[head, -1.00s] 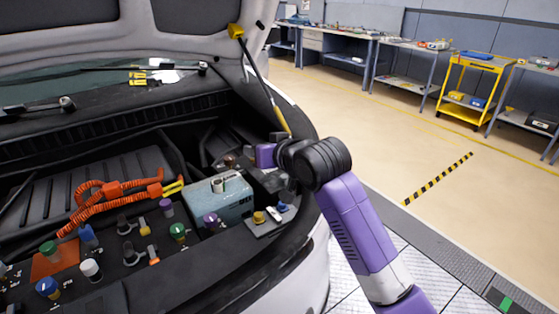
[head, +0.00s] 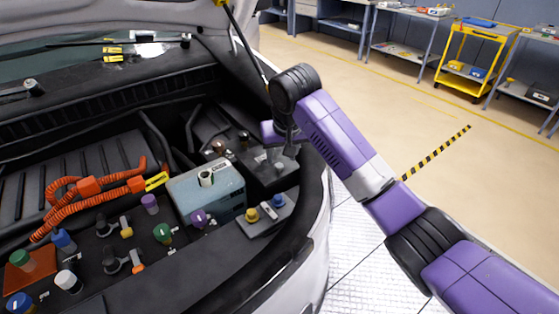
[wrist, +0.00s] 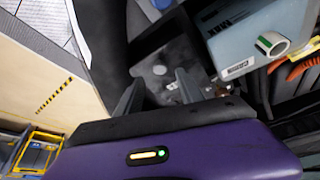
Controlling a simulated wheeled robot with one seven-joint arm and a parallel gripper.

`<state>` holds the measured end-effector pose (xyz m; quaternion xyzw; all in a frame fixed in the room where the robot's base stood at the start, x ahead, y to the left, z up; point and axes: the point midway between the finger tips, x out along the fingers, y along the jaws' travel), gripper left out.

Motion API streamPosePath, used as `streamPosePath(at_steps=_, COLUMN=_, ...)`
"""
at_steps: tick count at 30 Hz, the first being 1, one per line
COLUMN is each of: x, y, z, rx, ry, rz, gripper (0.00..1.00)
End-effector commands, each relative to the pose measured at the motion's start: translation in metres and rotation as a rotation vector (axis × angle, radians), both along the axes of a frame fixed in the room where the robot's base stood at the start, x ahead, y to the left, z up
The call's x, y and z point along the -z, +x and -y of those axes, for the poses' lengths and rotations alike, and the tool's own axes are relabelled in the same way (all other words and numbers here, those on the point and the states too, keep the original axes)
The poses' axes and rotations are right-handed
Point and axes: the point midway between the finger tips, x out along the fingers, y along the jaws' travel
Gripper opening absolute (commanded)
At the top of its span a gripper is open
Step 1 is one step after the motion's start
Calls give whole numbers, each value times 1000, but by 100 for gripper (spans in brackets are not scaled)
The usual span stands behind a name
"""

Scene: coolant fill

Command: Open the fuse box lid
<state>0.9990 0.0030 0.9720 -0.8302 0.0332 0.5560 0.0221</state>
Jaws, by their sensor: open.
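The fuse box (head: 262,172) is a dark box beside the blue-grey tank, at the right side of the engine bay in the head view. Its lid appears shut. In the wrist view its dark grey top (wrist: 165,62) lies just beyond my fingertips. My gripper (head: 288,150) hangs over the box's far right part, pointing down. In the wrist view my gripper (wrist: 158,88) is open, fingers apart, with nothing held between them. Whether a finger touches the lid cannot be told. My wrist hides part of the box in the head view.
The blue-grey tank (head: 205,190) with a white neck stands left of the box. A grey plate (head: 266,216) with yellow and blue caps is in front. Orange cables (head: 85,200) lie left. The car's fender edge (head: 318,200) runs along the right.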

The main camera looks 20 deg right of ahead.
Motion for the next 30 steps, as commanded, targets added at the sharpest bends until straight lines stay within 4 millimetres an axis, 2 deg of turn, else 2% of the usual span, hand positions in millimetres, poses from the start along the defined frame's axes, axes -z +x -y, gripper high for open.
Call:
streamPosePath(at_steps=3, x=18, y=6, z=1, rx=0, ry=-1, rz=-2, gripper=44)
streamPosePath(at_steps=9, x=36, y=14, z=1, rx=-1, ry=0, rz=0, gripper=44)
streamPosePath(at_steps=19, x=40, y=17, z=1, rx=-2, ry=0, rz=2, gripper=44)
streamPosePath(at_steps=20, x=40, y=17, z=1, rx=-2, ry=0, rz=2, gripper=42)
streamPosePath(at_steps=26, x=40, y=17, z=1, rx=-1, ry=0, rz=2, gripper=3)
streamPosePath(at_steps=27, x=40, y=17, z=1, rx=-1, ry=0, rz=2, gripper=0)
streamPosePath(at_steps=30, x=40, y=17, z=1, rx=-2, ry=0, rz=2, gripper=0)
